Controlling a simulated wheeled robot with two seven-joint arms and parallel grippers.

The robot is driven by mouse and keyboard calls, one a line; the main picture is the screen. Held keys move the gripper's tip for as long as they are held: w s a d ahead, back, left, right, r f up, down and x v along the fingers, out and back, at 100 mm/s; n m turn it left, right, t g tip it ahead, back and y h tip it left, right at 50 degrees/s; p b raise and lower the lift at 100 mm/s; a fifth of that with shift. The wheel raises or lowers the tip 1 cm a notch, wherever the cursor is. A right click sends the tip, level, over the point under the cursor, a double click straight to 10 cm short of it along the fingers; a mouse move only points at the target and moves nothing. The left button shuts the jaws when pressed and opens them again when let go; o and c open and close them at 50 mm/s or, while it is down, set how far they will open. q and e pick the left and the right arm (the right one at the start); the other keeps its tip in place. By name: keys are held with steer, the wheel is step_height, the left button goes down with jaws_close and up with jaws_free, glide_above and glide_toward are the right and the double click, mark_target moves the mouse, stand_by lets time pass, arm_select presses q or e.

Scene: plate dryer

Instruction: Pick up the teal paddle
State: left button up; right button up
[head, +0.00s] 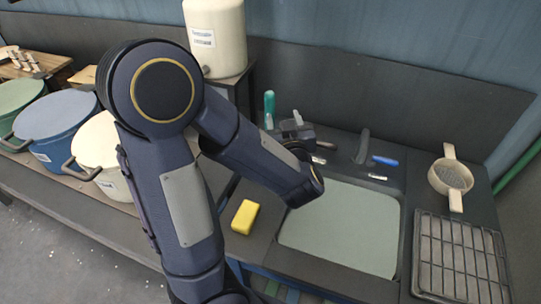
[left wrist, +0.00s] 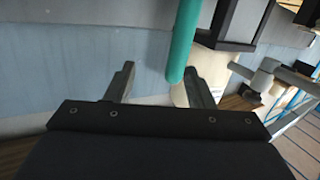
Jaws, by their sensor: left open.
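The teal paddle (head: 269,110) shows as an upright teal handle at the back of the counter in the head view; its lower part is hidden behind my left arm. In the left wrist view the teal paddle (left wrist: 183,42) is a smooth teal rod coming down from the top edge, ending close to the right finger. My left gripper (head: 297,118) is to the right of the paddle in the head view. In the left wrist view the left gripper (left wrist: 158,82) is open with nothing clasped; I cannot tell whether a finger touches the rod. My right gripper is out of view.
A yellow sponge (head: 245,217) lies left of the pale sink board (head: 345,240). A blue-handled tool (head: 385,161), a strainer (head: 451,178) and a dark rack (head: 455,262) are to the right. A cream dispenser (head: 216,35) stands behind; large lidded pots (head: 57,116) are at left.

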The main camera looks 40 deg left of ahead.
mark_target(271, 106)
arm_select(q)
steer(key=w+a, duration=0.1)
steer(key=a, duration=0.1)
steer(key=w+a+y+p, duration=0.1)
steer(key=a, duration=0.1)
steer(key=w+a+y+p, duration=0.1)
steer(key=a, duration=0.2)
steer(key=shift+w+g, duration=0.2)
steer(key=shift+g, duration=0.1)
steer(key=c, duration=1)
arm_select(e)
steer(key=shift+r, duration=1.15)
